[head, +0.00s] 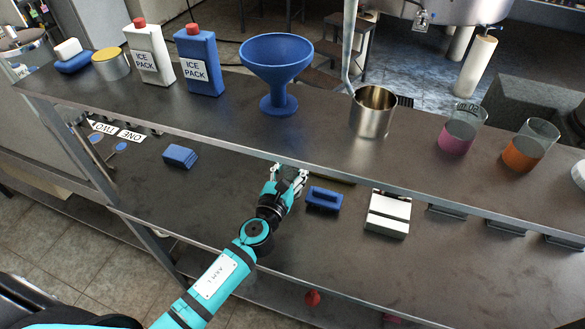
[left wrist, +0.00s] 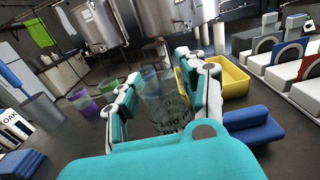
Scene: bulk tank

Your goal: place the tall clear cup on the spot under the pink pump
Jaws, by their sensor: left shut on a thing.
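My left gripper (head: 289,178) reaches over the lower counter in the head view. It is shut on a clear cup with dark printed marks (left wrist: 166,98), which shows between the fingers in the left wrist view and looks empty. In the head view the cup is mostly hidden by the gripper and the upper shelf. In the left wrist view, pump-like white units stand at the right, one with a blue ring (left wrist: 289,53) and one with a red ring (left wrist: 311,73). I cannot make out a pink pump or the spot under it. My right gripper is not in view.
A blue block with a handle (head: 323,199) and a white box (head: 388,213) lie right of the gripper. A yellow bin (left wrist: 234,78) is beyond it. The upper shelf holds a blue funnel (head: 277,62), a steel cup (head: 373,112) and cups of pink (head: 455,139) and orange (head: 522,153) liquid.

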